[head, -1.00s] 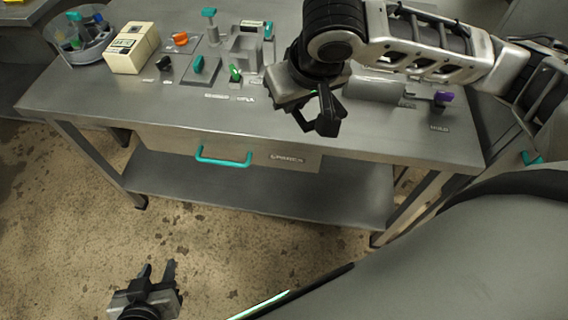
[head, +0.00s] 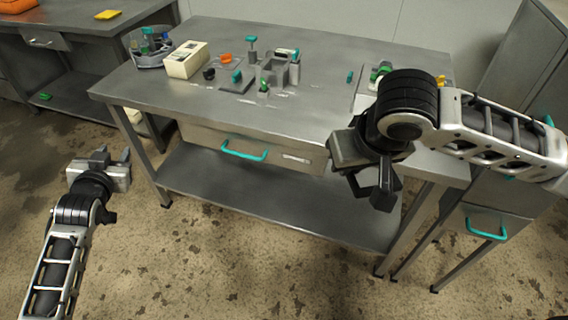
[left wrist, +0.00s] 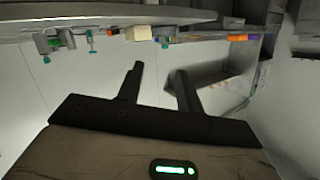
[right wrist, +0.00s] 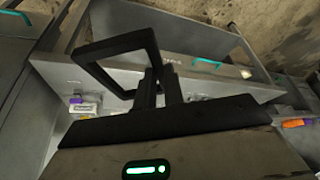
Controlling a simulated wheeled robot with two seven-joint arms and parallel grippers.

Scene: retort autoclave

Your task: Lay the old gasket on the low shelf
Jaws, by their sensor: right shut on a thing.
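The old gasket (right wrist: 148,47) is a black, roughly square frame in the right wrist view. My right gripper (right wrist: 159,88) is shut on one side of it, and the rest sticks out past the fingertips. In the head view my right gripper (head: 378,192) hangs in front of the table's right part; the gasket is hard to tell from the dark fingers there. The low shelf (head: 270,200) is the bare grey metal board under the table. My left gripper (head: 101,157) is open and empty left of the table; its spread fingers show in the left wrist view (left wrist: 160,82).
The steel table (head: 140,88) carries a cream box (head: 186,60), a round bin (head: 150,58) and several small fixtures. Its drawer has a teal handle (head: 244,151). A cabinet with another teal handle (head: 487,228) stands to the right. The floor in front is clear.

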